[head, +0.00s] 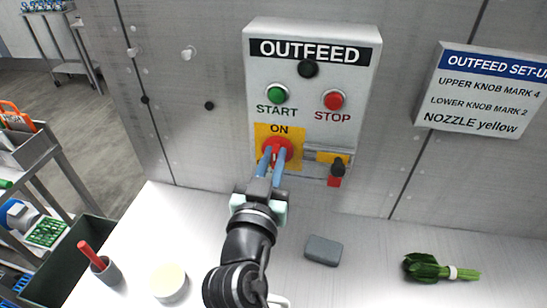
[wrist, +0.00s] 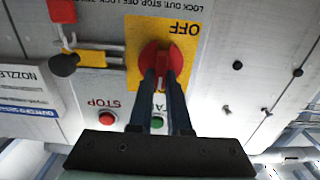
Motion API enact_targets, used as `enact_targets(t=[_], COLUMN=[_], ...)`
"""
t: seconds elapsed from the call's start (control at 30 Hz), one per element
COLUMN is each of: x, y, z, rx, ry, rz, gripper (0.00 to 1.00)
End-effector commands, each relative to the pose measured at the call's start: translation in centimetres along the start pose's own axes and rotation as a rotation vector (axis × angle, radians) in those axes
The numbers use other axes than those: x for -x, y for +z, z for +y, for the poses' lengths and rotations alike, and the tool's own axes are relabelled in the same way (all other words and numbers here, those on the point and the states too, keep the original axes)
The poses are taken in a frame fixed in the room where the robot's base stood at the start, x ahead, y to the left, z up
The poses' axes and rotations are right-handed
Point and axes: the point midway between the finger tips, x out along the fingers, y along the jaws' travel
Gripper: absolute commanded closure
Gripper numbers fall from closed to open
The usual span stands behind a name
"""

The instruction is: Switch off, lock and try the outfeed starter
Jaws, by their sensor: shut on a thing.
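The grey OUTFEED starter box (head: 355,50) is on the wall with a green START button (head: 277,93), a red STOP button (head: 333,99) and a dark round lamp (head: 308,69). Its red rotary switch (wrist: 158,55) sits on a yellow plate (wrist: 185,40), with ON above and OFF below. My gripper (head: 272,158) is shut on the switch, one finger on each side of its handle. Right of the switch are a black knob (head: 337,164) and a small red block, perhaps a padlock (head: 334,182).
A white set-up sign (head: 485,90) hangs at the right. On the bench are a grey block (head: 323,250), tied greens (head: 428,268), a pale round pot (head: 169,283) and a grey cup with a red stick (head: 104,269). A trolley stands at the left.

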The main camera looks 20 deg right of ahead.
Motion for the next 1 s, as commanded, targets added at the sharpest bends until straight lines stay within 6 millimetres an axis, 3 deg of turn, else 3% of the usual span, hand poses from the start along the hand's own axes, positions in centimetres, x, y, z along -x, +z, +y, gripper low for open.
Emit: enact_targets(t=[0.37,1.0], x=[0.02,0.03], y=[0.03,0.18], z=[-0.15,-0.74], rx=[0.106,0.681], ry=[-0.001,-0.002], rz=[-0.002,-0.002], gripper=[1.0,1.0])
